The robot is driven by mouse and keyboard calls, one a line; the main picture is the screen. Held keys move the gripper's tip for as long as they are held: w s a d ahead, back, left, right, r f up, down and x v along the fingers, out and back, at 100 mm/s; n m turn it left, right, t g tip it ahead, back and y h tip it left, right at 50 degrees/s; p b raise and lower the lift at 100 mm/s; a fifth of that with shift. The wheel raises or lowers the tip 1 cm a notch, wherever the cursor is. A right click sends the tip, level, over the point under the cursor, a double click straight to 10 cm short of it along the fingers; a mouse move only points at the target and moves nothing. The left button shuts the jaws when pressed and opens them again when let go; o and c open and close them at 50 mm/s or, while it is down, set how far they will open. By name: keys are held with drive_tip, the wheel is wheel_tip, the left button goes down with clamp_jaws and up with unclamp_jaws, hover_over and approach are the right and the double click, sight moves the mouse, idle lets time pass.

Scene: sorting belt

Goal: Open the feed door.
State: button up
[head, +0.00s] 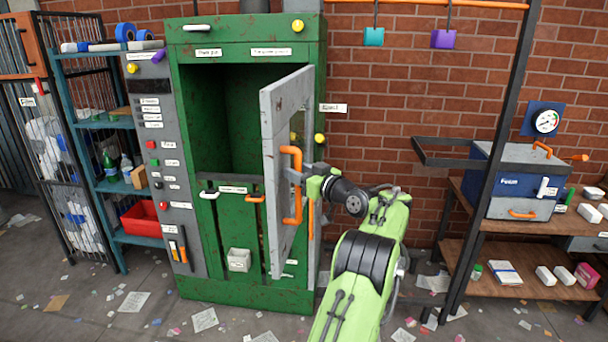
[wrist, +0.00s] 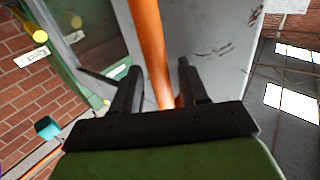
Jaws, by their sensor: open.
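The feed door (head: 287,200) is a grey, worn panel hinged on the right side of a green cabinet (head: 247,35). It stands swung well out, and the dark cabinet inside shows. An orange bar handle (head: 291,160) is on its face; the handle also shows in the wrist view (wrist: 147,40), with the grey door (wrist: 195,50) behind it. My gripper (head: 300,175) is at the handle. In the wrist view my gripper (wrist: 157,75) is open, with the handle bar between its two black fingers. Whether a finger touches the bar cannot be told.
A grey control panel (head: 155,120) with buttons is left of the cabinet. A blue shelf with a red bin (head: 143,218) stands farther left. A dark rack post (head: 497,150) and wooden shelves are to the right. Paper scraps litter the floor.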

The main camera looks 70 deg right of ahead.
drive_tip(key=b+v, duration=0.4)
drive_tip(key=v, duration=1.1)
drive_tip(key=shift+s+a, duration=0.2)
drive_tip(key=shift+s, duration=0.1)
